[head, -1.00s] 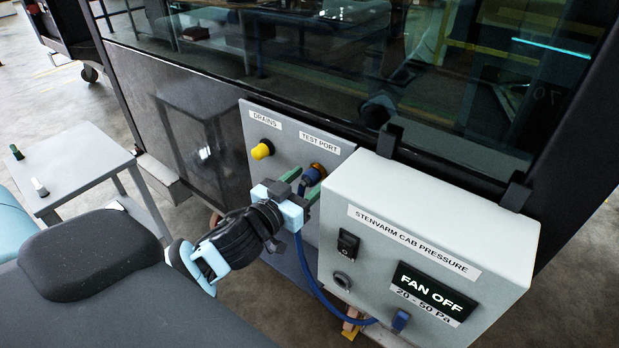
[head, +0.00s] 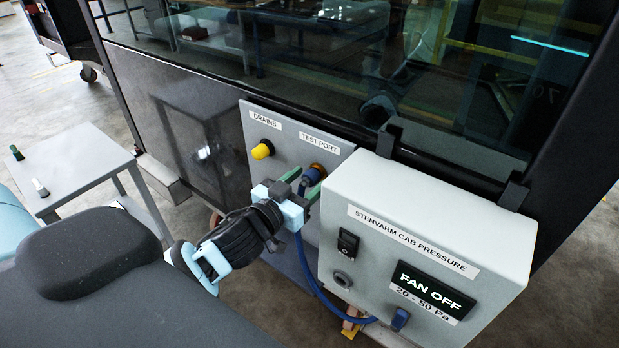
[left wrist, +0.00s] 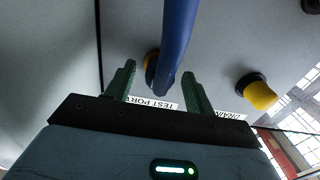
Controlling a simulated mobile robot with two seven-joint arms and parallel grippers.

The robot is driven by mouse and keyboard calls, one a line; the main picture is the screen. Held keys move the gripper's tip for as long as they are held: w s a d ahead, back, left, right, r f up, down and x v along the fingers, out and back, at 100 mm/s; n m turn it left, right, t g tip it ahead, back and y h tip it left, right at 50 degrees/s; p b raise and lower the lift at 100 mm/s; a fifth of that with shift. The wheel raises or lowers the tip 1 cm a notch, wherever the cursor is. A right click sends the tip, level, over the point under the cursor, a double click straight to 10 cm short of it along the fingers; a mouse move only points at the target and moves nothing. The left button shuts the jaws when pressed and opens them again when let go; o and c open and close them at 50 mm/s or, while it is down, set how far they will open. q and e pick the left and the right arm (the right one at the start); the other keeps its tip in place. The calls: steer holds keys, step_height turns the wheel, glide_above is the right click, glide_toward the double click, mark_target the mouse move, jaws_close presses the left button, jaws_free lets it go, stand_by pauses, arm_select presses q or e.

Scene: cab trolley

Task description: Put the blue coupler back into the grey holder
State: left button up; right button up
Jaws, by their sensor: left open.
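The blue coupler (head: 311,176) is at the brass fitting of the test port on the grey panel, with its blue hose hanging down. My left gripper (head: 303,183) is open, with one green finger on each side of the coupler and hose. In the left wrist view the blue hose (left wrist: 176,40) runs between the spread fingers, with a gap on both sides. The coupler's far end is partly hidden by the hose there. A round grey socket (head: 343,280), which looks like the grey holder, is on the front of the pressure box and appears empty. My right gripper is not in view.
The pressure box (head: 430,225), reading FAN OFF, stands close to the right of my left gripper. A yellow drain cap (head: 262,150) sits left of the port. A small grey table (head: 85,165) is at left.

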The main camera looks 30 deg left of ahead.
mark_target(302, 186)
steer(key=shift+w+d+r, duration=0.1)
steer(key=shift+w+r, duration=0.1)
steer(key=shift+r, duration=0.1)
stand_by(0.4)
arm_select(q)
steer(key=shift+c, duration=0.4)
jaws_close()
steer(key=shift+s, duration=0.15)
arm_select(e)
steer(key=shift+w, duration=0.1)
arm_select(q)
steer(key=shift+s+p, duration=0.35)
steer(key=shift+s, duration=0.3)
steer(key=shift+s+a, duration=0.15)
steer(key=shift+s, duration=1.25)
steer(key=shift+s+p, duration=0.3)
steer(key=shift+s, duration=0.5)
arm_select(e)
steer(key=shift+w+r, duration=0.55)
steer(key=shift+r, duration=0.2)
